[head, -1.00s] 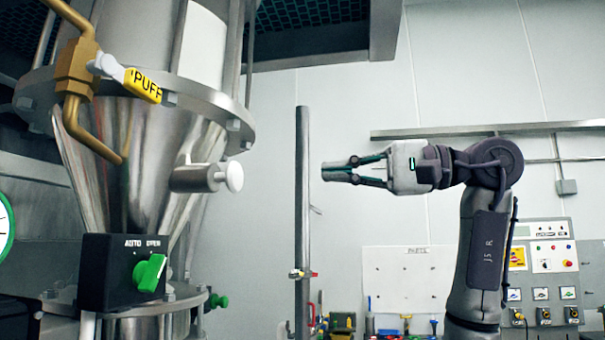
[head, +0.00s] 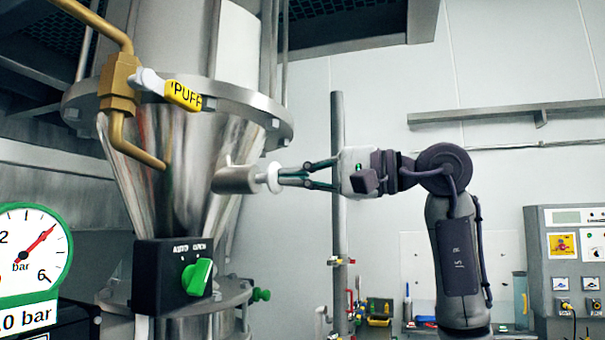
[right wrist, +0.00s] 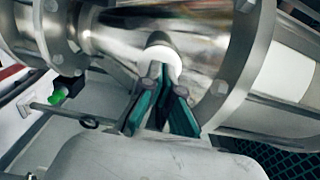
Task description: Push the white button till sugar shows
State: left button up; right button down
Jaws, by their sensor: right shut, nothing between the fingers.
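The white button (head: 272,177) sits on the end of a short metal cylinder (head: 235,179) on the right side of the steel cone (head: 180,150). My right gripper (head: 280,177) is shut and empty, with its fingertips at the button's face and seemingly touching it. In the right wrist view the white button (right wrist: 163,58) shows just beyond the fingertips (right wrist: 165,80), partly hidden by them. No sugar shows in either view. My left gripper is not in view.
A brass pipe with a yellow PUFF handle (head: 184,95) is at the upper left of the cone. A black box with a green knob (head: 198,277) is below. A pressure gauge (head: 32,255) is at left. A vertical pole (head: 338,130) stands behind my right gripper.

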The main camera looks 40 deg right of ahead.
jog(key=shift+w+a, duration=0.35)
jog(key=shift+w, duration=0.3)
jog(key=v, duration=1.2)
dwell(0.3)
